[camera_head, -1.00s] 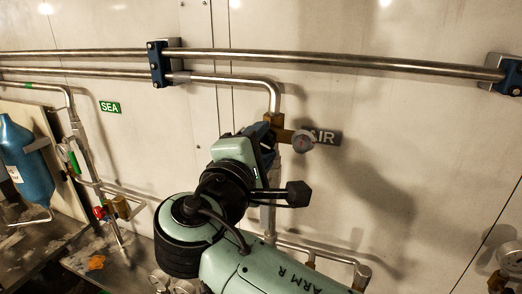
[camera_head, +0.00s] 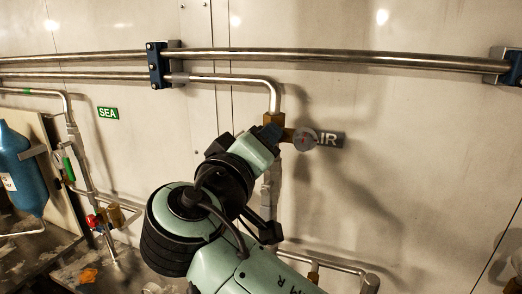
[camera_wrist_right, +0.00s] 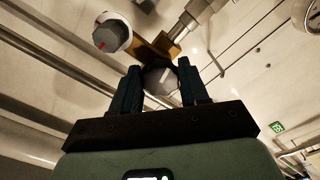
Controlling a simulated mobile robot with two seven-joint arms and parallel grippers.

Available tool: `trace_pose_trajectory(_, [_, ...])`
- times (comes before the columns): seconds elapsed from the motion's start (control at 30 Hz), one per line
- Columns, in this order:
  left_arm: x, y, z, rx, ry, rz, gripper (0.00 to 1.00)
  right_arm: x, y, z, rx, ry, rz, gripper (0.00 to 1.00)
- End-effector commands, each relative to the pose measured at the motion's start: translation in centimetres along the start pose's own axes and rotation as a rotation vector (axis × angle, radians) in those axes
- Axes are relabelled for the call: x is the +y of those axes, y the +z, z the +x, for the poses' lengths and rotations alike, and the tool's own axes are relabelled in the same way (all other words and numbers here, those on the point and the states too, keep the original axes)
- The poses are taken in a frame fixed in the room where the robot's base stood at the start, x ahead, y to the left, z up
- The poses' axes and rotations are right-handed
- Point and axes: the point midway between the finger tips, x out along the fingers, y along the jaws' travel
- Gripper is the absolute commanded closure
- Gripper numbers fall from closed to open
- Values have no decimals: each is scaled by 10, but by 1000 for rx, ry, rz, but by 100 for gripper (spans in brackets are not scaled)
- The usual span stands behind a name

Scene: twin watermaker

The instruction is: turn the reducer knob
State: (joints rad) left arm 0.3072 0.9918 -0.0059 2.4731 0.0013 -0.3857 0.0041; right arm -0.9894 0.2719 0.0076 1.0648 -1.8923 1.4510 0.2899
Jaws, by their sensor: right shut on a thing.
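The reducer knob (camera_wrist_right: 160,80) is a dark grey faceted knob with a white mark, seen between the fingers in the right wrist view. It sits on the brass reducer body (camera_wrist_right: 155,48), which also shows in the head view (camera_head: 273,119) below the bend of the AIR pipe. My right gripper (camera_wrist_right: 160,82) is shut on the knob, one dark finger on each side. In the head view my right gripper (camera_head: 270,133) and wrist hide the knob. My left gripper is not seen.
Steel pipes (camera_head: 340,60) run along the wall above, held by a blue clamp (camera_head: 156,65). The AIR label (camera_head: 332,139) is partly behind the gauge. At left are the SEA label (camera_head: 108,113), a blue bottle (camera_head: 22,170) and a red valve part (camera_head: 94,221).

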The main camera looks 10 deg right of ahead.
Motion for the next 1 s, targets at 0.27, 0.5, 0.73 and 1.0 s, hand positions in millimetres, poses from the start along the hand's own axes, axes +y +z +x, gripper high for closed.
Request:
trace_pose_trajectory(0.27, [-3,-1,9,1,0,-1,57,-2,0,0,2,0,204,86])
trace_pose_trajectory(0.5, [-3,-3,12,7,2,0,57,-1,-1,0,2,0,307,86])
trace_pose_trajectory(0.73, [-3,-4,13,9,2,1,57,-1,-1,0,3,0,346,86])
trace_pose_trajectory(1.0, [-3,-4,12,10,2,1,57,-1,-1,0,3,0,350,86])
